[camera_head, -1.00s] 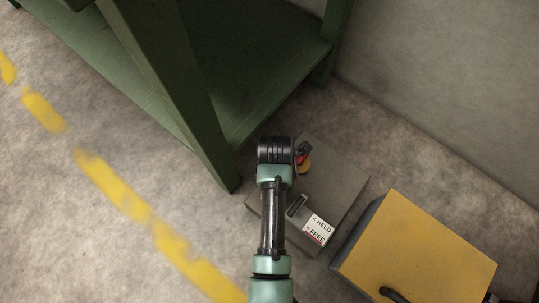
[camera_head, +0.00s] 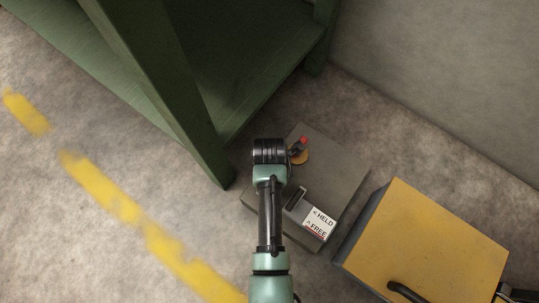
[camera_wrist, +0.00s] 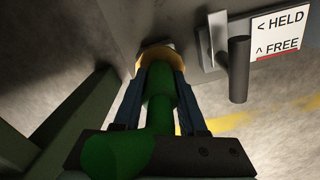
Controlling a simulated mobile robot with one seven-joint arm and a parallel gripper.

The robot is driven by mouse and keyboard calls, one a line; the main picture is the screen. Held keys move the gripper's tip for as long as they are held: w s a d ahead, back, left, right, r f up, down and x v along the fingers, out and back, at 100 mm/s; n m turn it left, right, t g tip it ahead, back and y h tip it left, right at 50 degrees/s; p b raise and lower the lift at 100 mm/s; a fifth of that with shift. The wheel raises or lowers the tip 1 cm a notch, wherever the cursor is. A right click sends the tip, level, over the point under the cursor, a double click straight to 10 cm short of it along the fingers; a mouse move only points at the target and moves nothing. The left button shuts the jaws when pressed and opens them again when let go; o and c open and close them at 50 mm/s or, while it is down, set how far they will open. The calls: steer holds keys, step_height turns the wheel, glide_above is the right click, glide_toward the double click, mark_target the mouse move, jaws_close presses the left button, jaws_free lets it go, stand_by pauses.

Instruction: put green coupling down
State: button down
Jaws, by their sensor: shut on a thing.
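The green coupling (camera_wrist: 158,105) is a stepped green cylinder in the wrist view. It lies between the blue fingers of my gripper (camera_wrist: 160,72), which are shut on it. Its far end is close to a yellow-orange round piece (camera_wrist: 150,55) on the grey box; I cannot tell whether they touch. In the head view my arm hides the gripper and the coupling. The yellow round piece (camera_head: 301,156) and a red-tipped dark part (camera_head: 303,141) show just right of my wrist.
The grey box (camera_head: 335,170) on the floor carries a slot with a lever (camera_wrist: 239,70) and a HELD/FREE label (camera_head: 319,222). A yellow-topped box (camera_head: 430,235) with a black handle stands right of it. A green bench leg (camera_head: 205,150) stands close on the left, a wall at the right.

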steer(key=shift+c, duration=2.3)
jaws_free()
steer(key=shift+f, duration=0.1)
step_height(320, 180, up, 13)
steer(key=p, duration=0.8)
steer(key=shift+f, duration=0.15)
steer(key=shift+s, duration=0.1)
